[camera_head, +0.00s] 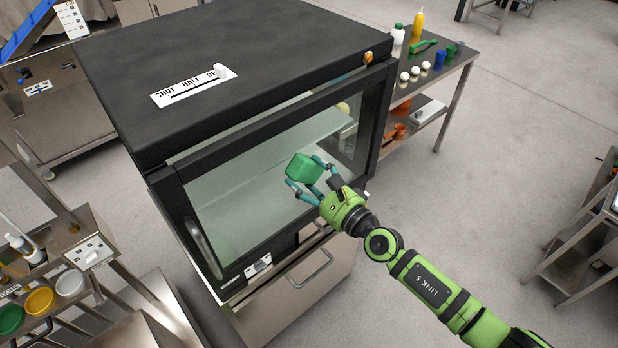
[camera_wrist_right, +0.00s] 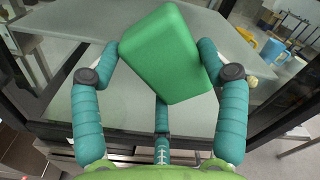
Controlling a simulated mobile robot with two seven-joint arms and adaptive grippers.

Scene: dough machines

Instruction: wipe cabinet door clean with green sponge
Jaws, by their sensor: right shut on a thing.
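The cabinet (camera_head: 160,170) is a black-framed box with a clear glass door (camera_head: 230,205) on its front. The green sponge (camera_head: 303,168) is held in front of the glass, in its middle to right part. My right gripper (camera_head: 318,178) has its teal fingers closed around the sponge. The right wrist view also shows the sponge (camera_wrist_right: 165,55) between the fingers, tilted, with the glass behind it. I cannot tell whether the sponge touches the glass. No clear dirt mark shows on the door. My left gripper is not in view.
A slider plate labelled "SHUT HALF OPEN" (camera_head: 190,88) lies on the cabinet top. A steel table (camera_head: 455,65) at the right back carries bottles, white balls and a blue cup. A cart (camera_head: 85,225) with colored bowls stands at the left. The floor at right is mostly clear.

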